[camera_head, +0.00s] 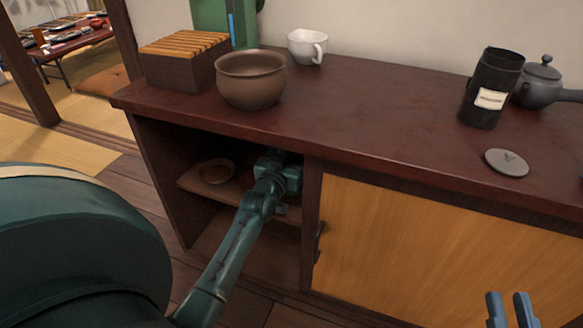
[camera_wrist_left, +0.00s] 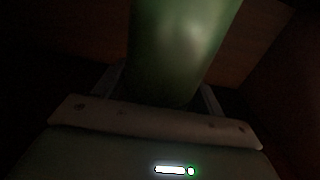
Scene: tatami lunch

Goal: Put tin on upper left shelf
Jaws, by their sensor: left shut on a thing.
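The tin (camera_wrist_left: 185,45) is a green, smooth, rounded body in the dark left wrist view. It stands between the two fingers of my left gripper (camera_wrist_left: 162,95), which is shut on it. In the head view my left gripper (camera_head: 278,162) reaches into the open left compartment of the cabinet, at about the height of the upper shelf (camera_head: 235,190). The tin is hidden there, and I cannot tell whether it touches the shelf. My right gripper (camera_head: 510,308) is open and empty at the bottom right, in front of the cabinet.
A brown bowl (camera_head: 217,171) sits on the upper shelf, left of my left gripper. The cabinet top (camera_head: 390,110) holds a slatted box, large pot (camera_head: 250,82), white cup (camera_head: 307,46), black canister (camera_head: 492,85), round lid (camera_head: 507,162) and teapot (camera_head: 540,85). A sliding door (camera_head: 420,250) closes the right side.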

